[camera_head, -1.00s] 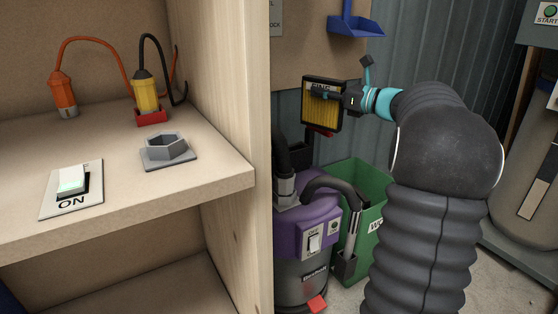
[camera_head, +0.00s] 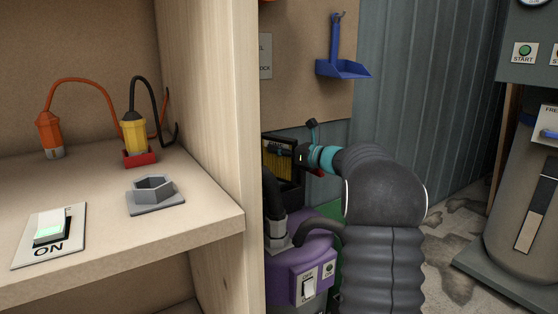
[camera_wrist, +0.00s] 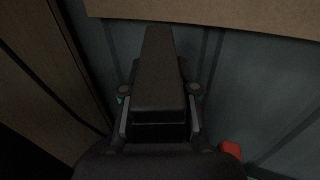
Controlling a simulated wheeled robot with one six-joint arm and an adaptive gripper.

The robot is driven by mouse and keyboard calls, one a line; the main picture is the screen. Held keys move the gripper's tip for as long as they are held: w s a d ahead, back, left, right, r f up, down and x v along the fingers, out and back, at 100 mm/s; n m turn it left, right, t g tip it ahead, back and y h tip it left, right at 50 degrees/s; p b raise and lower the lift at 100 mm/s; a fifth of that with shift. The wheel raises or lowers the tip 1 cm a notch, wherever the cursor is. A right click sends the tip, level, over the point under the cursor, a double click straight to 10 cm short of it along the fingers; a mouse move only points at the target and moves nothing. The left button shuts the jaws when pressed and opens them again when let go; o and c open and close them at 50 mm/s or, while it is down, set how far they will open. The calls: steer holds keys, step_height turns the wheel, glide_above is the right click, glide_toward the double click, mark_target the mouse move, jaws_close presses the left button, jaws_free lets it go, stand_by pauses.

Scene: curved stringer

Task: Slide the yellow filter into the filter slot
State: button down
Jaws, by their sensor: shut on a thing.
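The yellow filter (camera_head: 276,161), pleated in a black frame, stands roughly upright above the purple vacuum in the head view. The cabinet's side panel borders its left edge. My gripper (camera_head: 300,153) is shut on it from the right. In the wrist view my gripper (camera_wrist: 159,92) has a dark block between its fingers, and the yellow face is hidden. The black filter slot housing (camera_head: 288,195) is just below and around the filter's lower part. I cannot tell whether the filter's lower edge is inside it.
The purple vacuum (camera_head: 305,255) and its hose stand below. The wooden cabinet panel (camera_head: 215,120) blocks the left. A blue dustpan (camera_head: 343,68) hangs above on the board. A red part (camera_wrist: 231,149) shows at the lower right in the wrist view.

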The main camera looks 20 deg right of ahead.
mark_target(279, 157)
steer(key=shift+f+b, duration=0.3)
steer(key=shift+f, duration=1.4)
steer(key=shift+f, duration=0.25)
steer(key=c, duration=0.9)
jaws_free()
steer(key=shift+r, duration=0.1)
steer(key=shift+r, duration=0.25)
steer(key=v, duration=1.2)
steer(key=shift+p, duration=0.3)
steer(key=shift+s+f, duration=0.15)
steer(key=shift+f, duration=0.05)
